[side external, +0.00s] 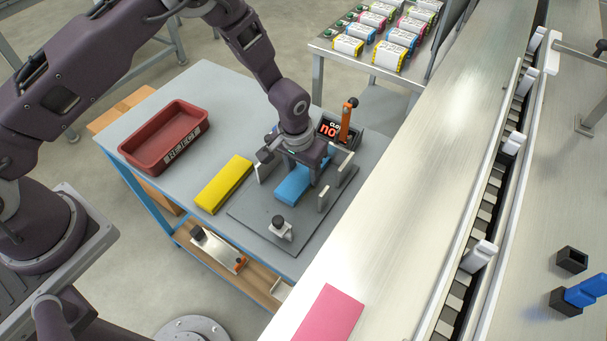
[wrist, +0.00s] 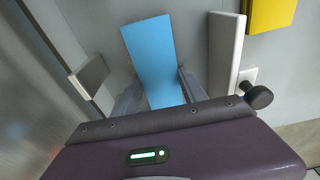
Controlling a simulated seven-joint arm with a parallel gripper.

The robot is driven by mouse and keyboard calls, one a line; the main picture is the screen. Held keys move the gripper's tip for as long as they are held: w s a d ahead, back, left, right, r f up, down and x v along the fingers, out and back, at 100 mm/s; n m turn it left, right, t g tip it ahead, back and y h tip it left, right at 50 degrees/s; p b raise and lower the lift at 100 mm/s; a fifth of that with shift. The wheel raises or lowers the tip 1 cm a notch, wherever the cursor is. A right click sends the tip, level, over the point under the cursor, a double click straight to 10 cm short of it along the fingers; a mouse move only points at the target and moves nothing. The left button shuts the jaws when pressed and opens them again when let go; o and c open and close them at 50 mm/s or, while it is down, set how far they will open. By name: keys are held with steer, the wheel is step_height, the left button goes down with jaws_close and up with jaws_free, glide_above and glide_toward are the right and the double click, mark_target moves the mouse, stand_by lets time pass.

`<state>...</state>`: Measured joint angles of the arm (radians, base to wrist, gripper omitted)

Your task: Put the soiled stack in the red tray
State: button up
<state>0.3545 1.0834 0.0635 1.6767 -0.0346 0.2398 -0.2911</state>
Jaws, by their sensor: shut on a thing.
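A blue cloth stack (side external: 289,191) lies on the grey fixture plate (side external: 254,215), between upright guide posts. My gripper (side external: 305,172) is over its far part, with one finger on each side, shut on it. In the wrist view the blue stack (wrist: 150,55) runs between my two fingers (wrist: 160,90). The red tray (side external: 165,138) stands at the left on the same table and looks empty. A yellow stack (side external: 224,184) lies flat between the tray and the fixture. I see no clear soil mark on any stack.
A small display (side external: 328,129) with red letters reading "no" and an orange-topped lever (side external: 348,115) stand behind my gripper. A knob (side external: 279,224) sits at the plate's front. A pink stack (side external: 327,314) lies on the conveyor (side external: 400,180). Several wrapped packs (side external: 388,57) lie on a back table.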

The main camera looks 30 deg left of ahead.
steer(key=shift+a+r, duration=0.2)
steer(key=shift+r, duration=0.2)
step_height(320, 180, up, 11)
glide_above(170, 141)
steer(key=d, duration=0.1)
step_height(170, 141, down, 2)
steer(key=shift+n, duration=0.3)
steer(key=f, duration=0.6)
steer(key=a+f, duration=0.1)
steer(key=f, duration=0.2)
steer(key=shift+s+f, duration=0.15)
steer(key=shift+s, duration=0.15)
steer(key=shift+f, duration=0.4)
steer(key=shift+f, duration=0.15)
steer(key=o, duration=1.4)
